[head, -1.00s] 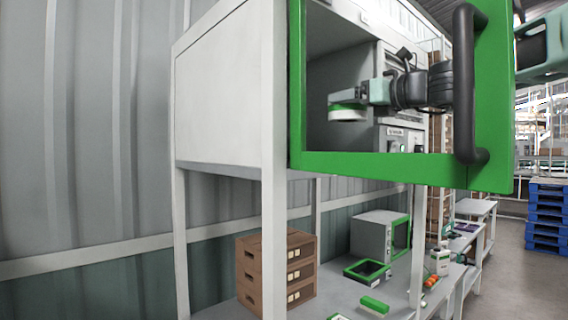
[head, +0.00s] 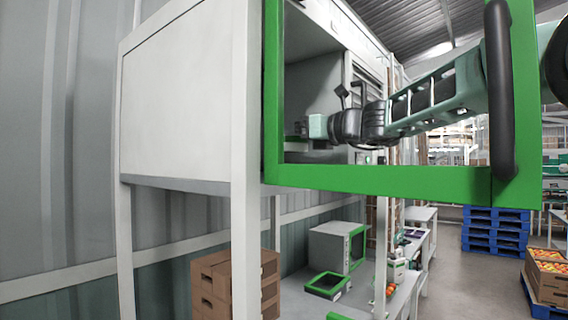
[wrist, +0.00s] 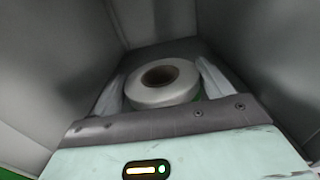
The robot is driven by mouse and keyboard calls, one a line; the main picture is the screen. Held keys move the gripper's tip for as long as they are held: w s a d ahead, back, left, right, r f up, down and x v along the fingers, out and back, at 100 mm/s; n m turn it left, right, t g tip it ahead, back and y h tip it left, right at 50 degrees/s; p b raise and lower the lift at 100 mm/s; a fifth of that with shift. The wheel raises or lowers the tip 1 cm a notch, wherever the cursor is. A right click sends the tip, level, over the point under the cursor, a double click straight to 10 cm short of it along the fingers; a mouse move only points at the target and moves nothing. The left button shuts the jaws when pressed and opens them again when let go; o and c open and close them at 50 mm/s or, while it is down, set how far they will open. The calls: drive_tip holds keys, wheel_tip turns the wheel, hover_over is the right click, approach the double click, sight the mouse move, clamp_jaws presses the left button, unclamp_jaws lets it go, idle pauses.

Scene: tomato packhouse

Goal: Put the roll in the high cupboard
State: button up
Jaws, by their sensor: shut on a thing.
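The high cupboard (head: 185,105) is a white box on tall posts. Its green-framed door (head: 375,178) with a black handle (head: 503,90) stands open across the front of my head view. My gripper (head: 308,130) is inside the cupboard, seen through the door frame. In the wrist view it is shut on the roll (wrist: 125,92), a white ring with a dark core and some green at its lower right edge. One finger is on each side of the roll. Grey cupboard walls surround it. In the head view the roll is small and hard to make out.
Below is a bench with brown crates (head: 212,285), a grey green-framed box (head: 328,248) and a green-rimmed tray (head: 328,285). Blue pallets (head: 495,230) and a fruit box (head: 550,280) stand on the floor at right. My arm passes close to the door handle.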

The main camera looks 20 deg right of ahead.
drive_tip(key=shift+f, duration=2.75)
drive_tip(key=shift+f, duration=0.15)
drive_tip(key=o, duration=1.1)
drive_tip(key=shift+s+d, duration=0.2)
drive_tip(key=shift+s, duration=0.05)
drive_tip(key=b+v, duration=0.4)
drive_tip(key=v, duration=0.7)
drive_tip(key=shift+s+d, duration=0.1)
drive_tip(key=shift+s, duration=0.1)
